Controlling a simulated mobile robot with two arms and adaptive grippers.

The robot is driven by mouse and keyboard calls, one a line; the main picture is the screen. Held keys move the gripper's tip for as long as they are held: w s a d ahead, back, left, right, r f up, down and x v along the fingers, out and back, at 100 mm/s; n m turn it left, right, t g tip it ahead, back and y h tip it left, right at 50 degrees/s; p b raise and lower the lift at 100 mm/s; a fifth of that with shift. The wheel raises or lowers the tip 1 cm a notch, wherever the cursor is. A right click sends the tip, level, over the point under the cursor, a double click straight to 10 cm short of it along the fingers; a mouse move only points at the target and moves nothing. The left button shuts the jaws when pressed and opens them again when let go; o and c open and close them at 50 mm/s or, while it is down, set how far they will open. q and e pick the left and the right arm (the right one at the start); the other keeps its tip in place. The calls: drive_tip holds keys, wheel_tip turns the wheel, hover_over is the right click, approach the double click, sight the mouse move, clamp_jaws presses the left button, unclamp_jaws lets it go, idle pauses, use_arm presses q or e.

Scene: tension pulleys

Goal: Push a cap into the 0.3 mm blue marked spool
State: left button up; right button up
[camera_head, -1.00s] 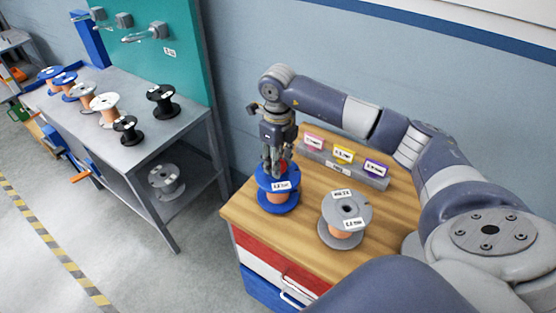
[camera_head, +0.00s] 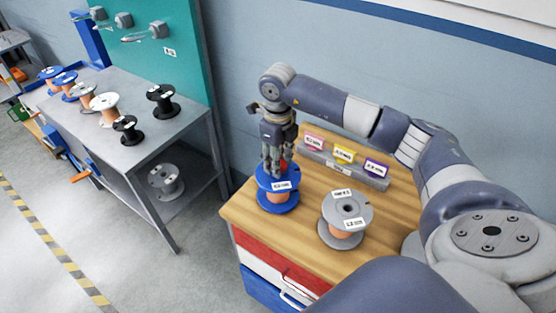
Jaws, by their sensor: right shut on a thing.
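The blue spool (camera_head: 278,199) with copper-coloured winding and a white label stands upright on the wooden top of the cabinet. My right gripper (camera_head: 277,170) points down at the middle of its top flange. It is shut on a small red cap (camera_head: 284,163), which shows only partly behind the fingers. The fingers hide the spool's centre hole, so I cannot tell how far the cap sits in it. The label's print is too small to read surely. My left gripper is not in view.
A grey spool (camera_head: 345,218) stands to the right of the blue one. Behind them is a grey holder (camera_head: 343,168) with pink, yellow and purple labelled parts. A metal table (camera_head: 165,130) with several spools stands at the left.

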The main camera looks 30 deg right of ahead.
drive_tip(key=shift+f, duration=0.15)
drive_tip(key=shift+f+b, duration=0.8)
drive_tip(key=shift+f, duration=0.1)
drive_tip(key=shift+s+f, duration=0.1)
idle(0.4)
drive_tip(key=o, duration=0.9)
drive_tip(key=shift+r+p, duration=1)
drive_tip(key=shift+r, duration=0.7)
